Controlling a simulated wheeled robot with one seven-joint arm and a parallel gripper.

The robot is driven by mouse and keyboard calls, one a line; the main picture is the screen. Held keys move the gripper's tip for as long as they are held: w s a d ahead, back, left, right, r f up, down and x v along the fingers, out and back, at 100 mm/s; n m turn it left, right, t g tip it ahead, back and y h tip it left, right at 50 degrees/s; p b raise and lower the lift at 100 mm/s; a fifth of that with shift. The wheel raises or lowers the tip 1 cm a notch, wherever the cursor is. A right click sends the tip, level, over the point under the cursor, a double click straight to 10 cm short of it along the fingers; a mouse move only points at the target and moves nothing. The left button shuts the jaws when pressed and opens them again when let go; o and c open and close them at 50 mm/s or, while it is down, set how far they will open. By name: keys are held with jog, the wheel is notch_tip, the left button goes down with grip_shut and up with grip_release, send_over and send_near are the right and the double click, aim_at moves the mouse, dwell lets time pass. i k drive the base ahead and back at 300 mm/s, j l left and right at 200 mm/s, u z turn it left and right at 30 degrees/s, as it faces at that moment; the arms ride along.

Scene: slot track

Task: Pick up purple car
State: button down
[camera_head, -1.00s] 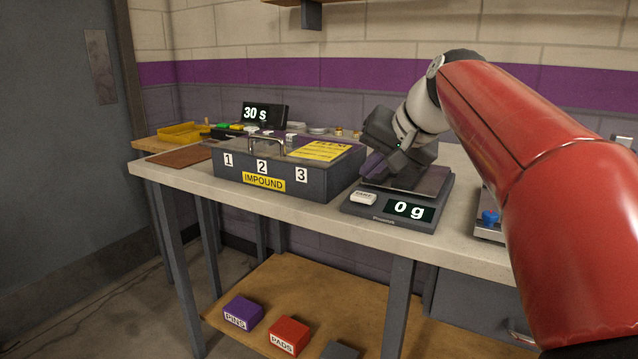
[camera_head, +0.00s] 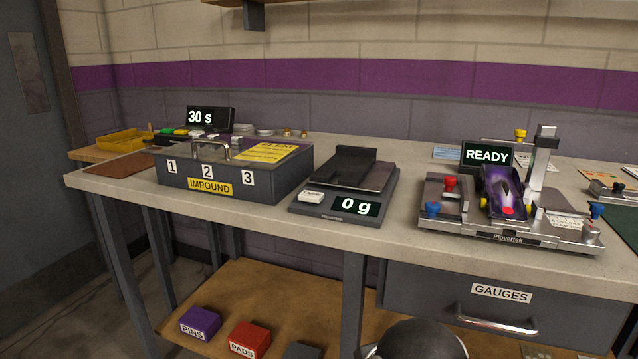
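The purple car (camera_head: 502,192) sits in the metal gauge fixture (camera_head: 470,239) at the right of the bench, its nose toward me, with a yellow and a red patch at the front. The fixture's small screen behind it reads READY. My gripper is out of view, so I cannot see whether it is open or shut. A dark rounded part, which looks like my own arm, shows at the bottom edge.
A scale (camera_head: 318,212) reading 0 g stands left of the fixture, its plate empty. The grey impound box (camera_head: 262,190) is further left. A 30 s display (camera_head: 210,118) stands behind it. Bare bench lies between scale and fixture.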

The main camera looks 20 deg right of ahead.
aim_at(500, 186)
jog(key=k+j+z, duration=0.1)
jog(key=z, duration=1.1)
jog(key=k+l, duration=0.05)
